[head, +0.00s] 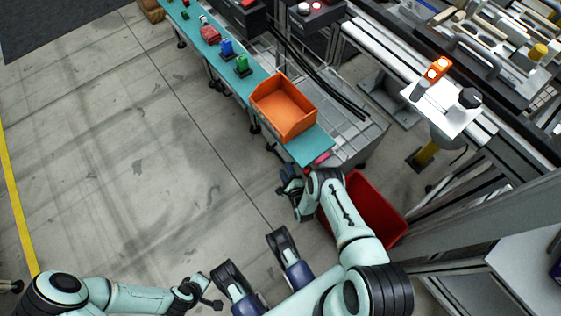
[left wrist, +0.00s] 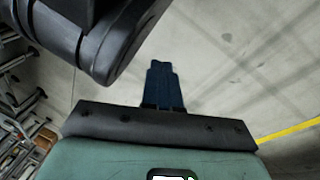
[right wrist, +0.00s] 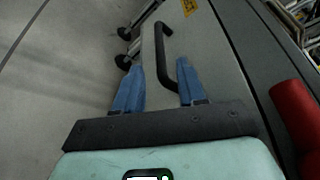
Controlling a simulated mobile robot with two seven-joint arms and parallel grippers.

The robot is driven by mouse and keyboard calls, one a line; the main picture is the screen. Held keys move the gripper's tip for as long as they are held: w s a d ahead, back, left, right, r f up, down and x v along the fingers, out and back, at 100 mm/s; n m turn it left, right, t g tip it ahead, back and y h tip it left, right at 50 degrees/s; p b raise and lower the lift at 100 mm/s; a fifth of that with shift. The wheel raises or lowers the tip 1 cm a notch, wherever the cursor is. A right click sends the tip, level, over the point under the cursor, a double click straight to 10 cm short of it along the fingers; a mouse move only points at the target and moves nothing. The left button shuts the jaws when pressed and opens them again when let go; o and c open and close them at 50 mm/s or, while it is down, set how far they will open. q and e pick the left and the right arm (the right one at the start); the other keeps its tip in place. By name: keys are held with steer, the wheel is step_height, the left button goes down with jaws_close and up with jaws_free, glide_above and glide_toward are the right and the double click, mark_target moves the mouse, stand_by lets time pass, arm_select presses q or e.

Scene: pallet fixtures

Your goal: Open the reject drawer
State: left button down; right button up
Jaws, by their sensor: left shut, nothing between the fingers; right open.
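The drawer front is a grey panel (right wrist: 212,42) with a black bar handle (right wrist: 160,50) in the right wrist view. My right gripper (right wrist: 160,65) is open, with its blue fingers pointing at the handle. The handle's lower part lies between the fingertips in the picture, close to the right-hand finger; I cannot tell whether they touch. In the head view my right gripper (head: 288,188) is low beside the near end of the teal conveyor, and the handle is hidden. My left gripper (left wrist: 161,66) is shut and empty over bare floor, far from the drawer.
An orange bin (head: 284,106) stands on the teal conveyor (head: 310,148), with small coloured parts farther along. The floor to the left is clear.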

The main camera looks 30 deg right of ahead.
mark_target(282, 160)
steer(key=b+x, duration=0.3)
steer(key=x, duration=0.2)
steer(key=shift+w+b, duration=0.35)
steer(key=shift+b, duration=0.05)
steer(key=shift+w+d, duration=0.1)
steer(key=shift+w, duration=0.15)
arm_select(q)
steer(key=s+a+f+g, duration=0.1)
steer(key=s+f+g, duration=0.2)
steer(key=s, duration=0.6)
step_height(282, 160, down, 2)
steer(key=shift+f+n, duration=0.2)
steer(key=shift+n, duration=0.1)
steer(key=shift+w, duration=0.1)
arm_select(e)
jaws_close()
